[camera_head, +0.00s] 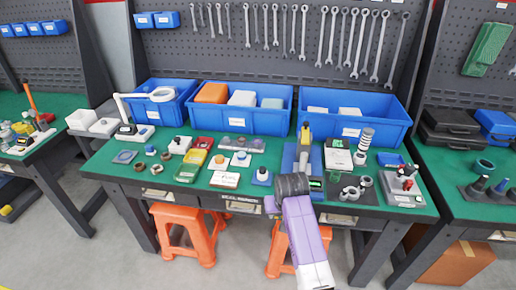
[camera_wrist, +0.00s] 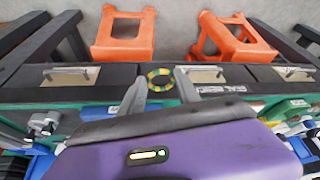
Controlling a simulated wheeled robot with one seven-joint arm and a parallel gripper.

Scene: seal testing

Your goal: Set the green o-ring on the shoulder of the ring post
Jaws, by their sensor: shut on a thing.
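A small ring banded in green, yellow and dark (camera_wrist: 160,68), which I take for the green o-ring, is held upright between the two grey fingers of my gripper (camera_wrist: 160,80) in the wrist view. The fingers are shut on its left and right sides. It is in front of the table's front edge in that picture. In the head view my purple and black arm reaches over the front of the table, and the fingertips and ring cannot be made out.
Blue bins (camera_head: 240,118) line the back of the green table. A blue stand with a yellow top (camera_head: 304,135) is just beyond my arm. A striped cylinder (camera_head: 366,140) and a red-topped device (camera_head: 405,182) stand to the right. Orange stools (camera_head: 185,232) are below.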

